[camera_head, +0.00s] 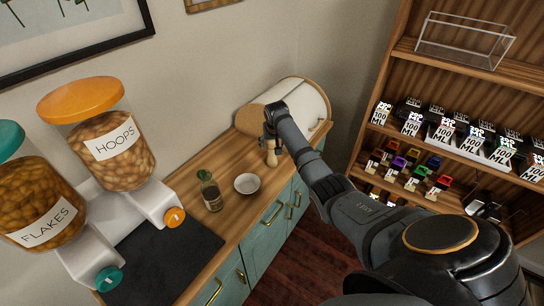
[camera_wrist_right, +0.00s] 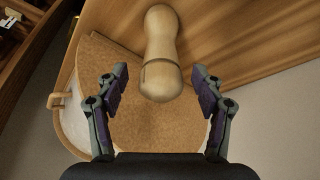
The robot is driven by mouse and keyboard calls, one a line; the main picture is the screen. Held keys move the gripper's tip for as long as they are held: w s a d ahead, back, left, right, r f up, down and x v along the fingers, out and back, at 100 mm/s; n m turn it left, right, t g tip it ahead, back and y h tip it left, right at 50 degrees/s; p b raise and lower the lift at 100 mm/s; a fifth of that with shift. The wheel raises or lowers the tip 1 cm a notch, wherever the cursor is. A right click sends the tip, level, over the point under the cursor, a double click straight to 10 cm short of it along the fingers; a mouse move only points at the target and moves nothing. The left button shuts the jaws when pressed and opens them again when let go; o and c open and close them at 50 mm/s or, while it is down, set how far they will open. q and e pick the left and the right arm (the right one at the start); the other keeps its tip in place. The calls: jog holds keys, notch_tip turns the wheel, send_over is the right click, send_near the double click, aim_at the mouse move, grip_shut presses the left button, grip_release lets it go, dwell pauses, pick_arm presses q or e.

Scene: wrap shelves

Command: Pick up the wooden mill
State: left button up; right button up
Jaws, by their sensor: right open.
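The wooden mill (camera_head: 272,153) stands upright on the wooden counter (camera_head: 226,169), in front of a bread box. My right gripper (camera_head: 274,121) is just above and over the mill in the head view, and its arm hides part of that area. In the right wrist view the pale wooden mill (camera_wrist_right: 161,55) has a rounded top and a dark ring groove. My right gripper (camera_wrist_right: 158,90) is open there, with one finger on each side of the mill's rounded end. Both fingers are apart from the mill. My left gripper is not in view.
The bread box (camera_head: 304,100) with a wooden side stands behind the mill. A green bottle (camera_head: 211,194) and a white bowl (camera_head: 247,183) stand nearer on the counter. Flakes and hoops dispensers (camera_head: 115,150) stand at left. A shelf (camera_head: 446,63) with boxes is at right.

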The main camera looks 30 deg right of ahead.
aim_at(272, 155)
jog(key=x, duration=0.5)
jog(key=shift+s+a+f, duration=0.1)
jog(key=shift+s, duration=0.1)
jog(key=shift+c, duration=0.9)
jog(key=c, duration=1.2)
